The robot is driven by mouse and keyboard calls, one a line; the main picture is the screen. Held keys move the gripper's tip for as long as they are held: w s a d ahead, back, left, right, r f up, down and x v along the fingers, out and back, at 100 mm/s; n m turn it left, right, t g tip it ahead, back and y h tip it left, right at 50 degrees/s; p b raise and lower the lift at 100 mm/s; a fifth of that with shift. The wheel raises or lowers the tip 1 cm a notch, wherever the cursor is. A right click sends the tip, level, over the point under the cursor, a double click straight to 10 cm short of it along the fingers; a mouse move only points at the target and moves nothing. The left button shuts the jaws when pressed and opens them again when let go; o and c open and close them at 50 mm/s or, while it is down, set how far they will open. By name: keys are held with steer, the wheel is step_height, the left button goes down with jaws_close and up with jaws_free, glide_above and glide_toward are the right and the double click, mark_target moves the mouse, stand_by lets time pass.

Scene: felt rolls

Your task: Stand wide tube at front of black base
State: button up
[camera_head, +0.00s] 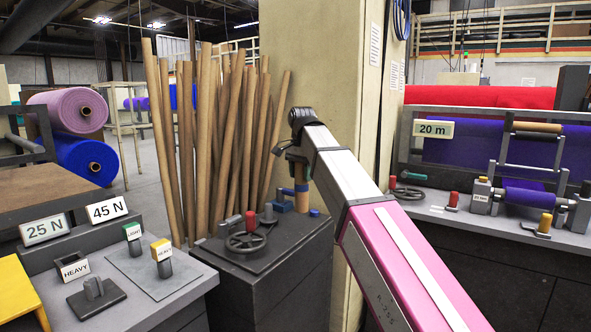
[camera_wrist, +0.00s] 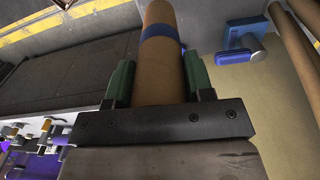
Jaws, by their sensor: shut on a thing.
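My gripper (camera_head: 297,156) is over the back right of a dark cabinet (camera_head: 290,270). It is shut on a brown cardboard tube with a blue band (camera_head: 301,200). A small black plate with a grey stub (camera_head: 96,297) is on the left bench. I cannot tell which dark part is the black base.
A handwheel (camera_head: 256,238) and a red-topped knob (camera_head: 250,222) stand on the cabinet, with blue blocks (camera_head: 282,206) nearby. Tall cardboard tubes (camera_head: 205,130) lean behind it. A pillar (camera_head: 315,60) rises behind my arm. The right bench (camera_head: 470,225) holds several fittings.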

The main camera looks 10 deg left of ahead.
stand_by(0.4)
step_height(320, 180, down, 6)
stand_by(0.7)
steer(key=shift+f, duration=0.5)
stand_by(0.5)
steer(key=o, duration=1.2)
step_height(320, 180, up, 11)
steer(key=shift+f, duration=0.15)
